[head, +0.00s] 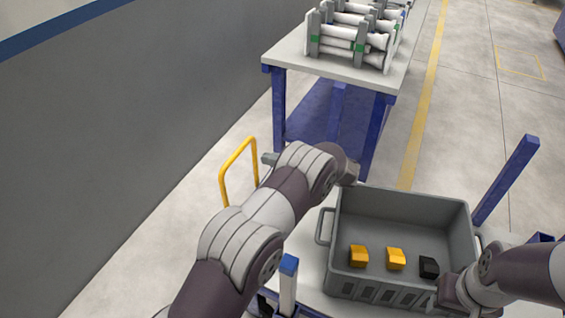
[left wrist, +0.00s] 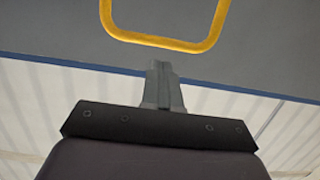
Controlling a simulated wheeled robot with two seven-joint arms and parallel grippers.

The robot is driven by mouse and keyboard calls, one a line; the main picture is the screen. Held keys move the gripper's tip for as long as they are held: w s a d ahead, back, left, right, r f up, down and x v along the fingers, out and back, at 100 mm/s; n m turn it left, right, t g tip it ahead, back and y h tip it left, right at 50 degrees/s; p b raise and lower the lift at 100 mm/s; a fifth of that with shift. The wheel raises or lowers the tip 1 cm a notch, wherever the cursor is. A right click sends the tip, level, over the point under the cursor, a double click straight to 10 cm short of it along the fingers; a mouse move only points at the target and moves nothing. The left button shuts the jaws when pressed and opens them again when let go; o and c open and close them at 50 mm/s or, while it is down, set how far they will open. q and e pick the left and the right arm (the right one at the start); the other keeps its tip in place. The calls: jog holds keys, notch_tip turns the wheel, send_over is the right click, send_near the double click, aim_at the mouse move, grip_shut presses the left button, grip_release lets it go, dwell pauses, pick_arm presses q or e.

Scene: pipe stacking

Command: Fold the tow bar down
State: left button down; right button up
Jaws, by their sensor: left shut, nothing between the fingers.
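The tow bar is a yellow loop (head: 239,165) standing upright to the left of my left arm in the head view. In the left wrist view the yellow loop (left wrist: 165,41) hangs in from the top edge, with its rounded end just above my fingertips. My left gripper (head: 270,159) is shut and empty, beside the loop's right leg in the head view. Its closed fingers also show in the left wrist view (left wrist: 161,68), apart from the loop in the picture. The foot of the loop is hidden behind my left arm. My right arm enters at right; its fingers are not visible.
A grey crate (head: 402,198) with two yellow blocks and one black block stands in front on a light surface. A blue-legged table (head: 288,47) with white pipes in racks is beyond. A grey wall (head: 110,110) runs along the left, with open floor between.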

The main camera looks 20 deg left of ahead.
aim_at(239, 153)
pick_arm(q)
jog(key=b+x, duration=0.1)
jog(key=x, duration=0.6)
jog(key=shift+a+f, duration=0.1)
jog(key=shift+a, duration=0.1)
pick_arm(e)
jog(key=shift+f, duration=0.75)
pick_arm(q)
jog(key=shift+a, duration=0.1)
